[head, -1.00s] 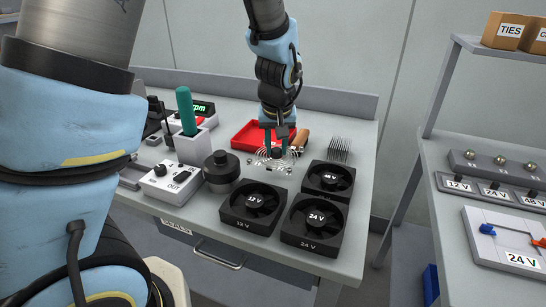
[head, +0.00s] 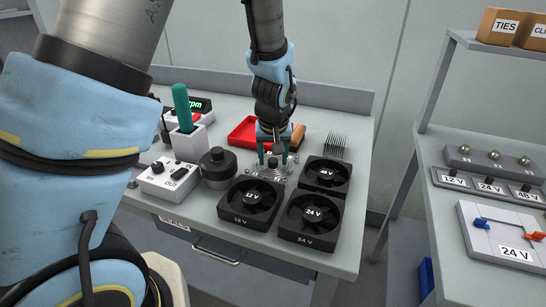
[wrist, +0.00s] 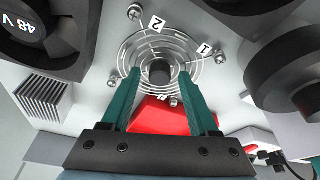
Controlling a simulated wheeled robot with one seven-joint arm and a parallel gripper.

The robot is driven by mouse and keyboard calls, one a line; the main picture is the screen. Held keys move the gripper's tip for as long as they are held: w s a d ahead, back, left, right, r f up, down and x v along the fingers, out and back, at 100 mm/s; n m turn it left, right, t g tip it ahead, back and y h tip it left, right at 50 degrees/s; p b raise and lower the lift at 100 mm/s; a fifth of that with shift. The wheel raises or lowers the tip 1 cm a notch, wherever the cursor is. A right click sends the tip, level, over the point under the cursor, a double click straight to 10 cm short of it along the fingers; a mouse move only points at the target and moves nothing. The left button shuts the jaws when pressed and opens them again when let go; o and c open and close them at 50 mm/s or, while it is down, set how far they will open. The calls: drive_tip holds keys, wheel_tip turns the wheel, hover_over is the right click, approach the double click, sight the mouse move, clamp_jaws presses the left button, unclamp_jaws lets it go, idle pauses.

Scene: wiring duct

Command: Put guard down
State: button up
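The guard (wrist: 143,49) is a round wire grille of concentric rings with a black knob (wrist: 160,72) at its centre. It lies flat on the worktop, seen between the fans and the red tray in the head view (head: 258,172). Small numbered tags and screws show around its rim. My gripper (wrist: 159,76) points down over the guard, its two teal fingers on either side of the knob with gaps to it. In the head view my gripper (head: 272,160) partly hides the guard.
Black fans labelled 12 V (head: 250,205), 24 V (head: 311,219) and 48 V (head: 327,175) stand close in front. A black round part (head: 219,168) is at left. The red tray (head: 241,133) and a finned heat sink (head: 336,147) are behind. A shelf unit (head: 450,85) stands at right.

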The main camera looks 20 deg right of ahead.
drive_tip(key=shift+r, duration=0.25)
drive_tip(key=b+v, duration=0.1)
drive_tip(key=v, duration=1.1)
drive_tip(key=shift+n+g+y, duration=0.3)
drive_tip(key=shift+n+g, duration=0.1)
drive_tip(key=shift+n, duration=0.3)
drive_tip(key=w+a, duration=0.1)
drive_tip(key=a, duration=0.3)
drive_tip(key=w+a+f, duration=0.1)
drive_tip(key=a, duration=0.3)
drive_tip(key=w+a+f, duration=0.1)
drive_tip(key=a, duration=0.4)
drive_tip(key=shift+w+a+f, duration=0.1)
drive_tip(key=shift+n, duration=0.5)
drive_tip(key=a, duration=0.5)
drive_tip(key=a+f, duration=0.1)
drive_tip(key=a, duration=0.2)
drive_tip(key=shift+s+a+f, duration=0.1)
drive_tip(key=shift+s+a, duration=0.2)
drive_tip(key=shift+s, duration=0.1)
drive_tip(key=s+a+f, duration=0.1)
drive_tip(key=s+a, duration=0.1)
drive_tip(key=a, duration=0.5)
drive_tip(key=shift+s+n+g, duration=0.3)
drive_tip(key=shift+s+g, duration=0.05)
drive_tip(key=shift+g, duration=0.05)
